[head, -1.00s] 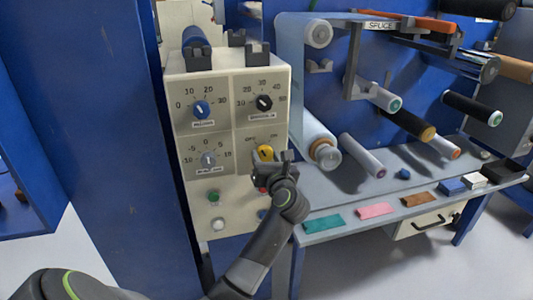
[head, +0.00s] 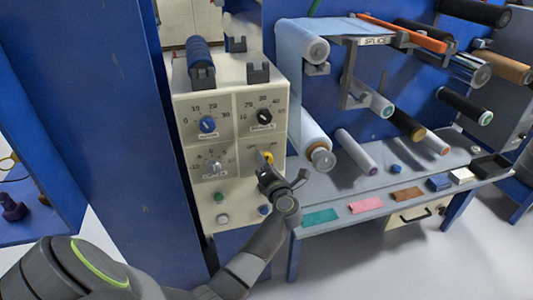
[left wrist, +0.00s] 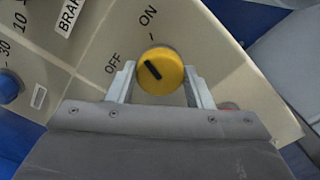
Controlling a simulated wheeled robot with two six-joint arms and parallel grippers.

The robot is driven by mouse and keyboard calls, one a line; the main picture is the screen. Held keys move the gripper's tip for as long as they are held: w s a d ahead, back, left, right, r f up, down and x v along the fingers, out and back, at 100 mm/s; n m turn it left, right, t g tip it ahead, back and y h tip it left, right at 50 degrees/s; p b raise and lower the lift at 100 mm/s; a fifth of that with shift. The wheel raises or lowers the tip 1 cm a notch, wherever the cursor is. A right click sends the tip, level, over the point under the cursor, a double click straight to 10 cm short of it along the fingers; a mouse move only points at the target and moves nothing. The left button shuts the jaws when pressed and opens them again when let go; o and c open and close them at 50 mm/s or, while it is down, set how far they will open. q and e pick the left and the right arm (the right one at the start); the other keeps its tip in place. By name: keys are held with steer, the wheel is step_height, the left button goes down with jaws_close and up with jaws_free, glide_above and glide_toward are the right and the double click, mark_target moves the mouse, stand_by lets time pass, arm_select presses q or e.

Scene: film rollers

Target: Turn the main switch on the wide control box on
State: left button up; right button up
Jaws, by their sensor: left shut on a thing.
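The cream control box (head: 240,190) stands left of centre in the head view. It carries dials, and the yellow main switch (head: 262,158) is at the lower right of them. The switch fills the middle of the left wrist view (left wrist: 160,71), with the words OFF and ON printed beside it. Its dark pointer mark is aimed up and left, between the two words. My left gripper (left wrist: 160,85) has one finger on each side of the yellow knob and is shut on it. In the head view the gripper (head: 268,170) partly covers the switch. My right gripper is not in view.
A green button (head: 220,196) is below. A blue panel (head: 120,130) stands left, and a bench (head: 335,195) with film rollers above it stands right.

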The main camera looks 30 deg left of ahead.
arm_select(q)
steer(key=shift+m+p, duration=1.8)
steer(key=shift+p, duration=0.05)
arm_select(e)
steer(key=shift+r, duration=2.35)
arm_select(q)
steer(key=o, duration=1)
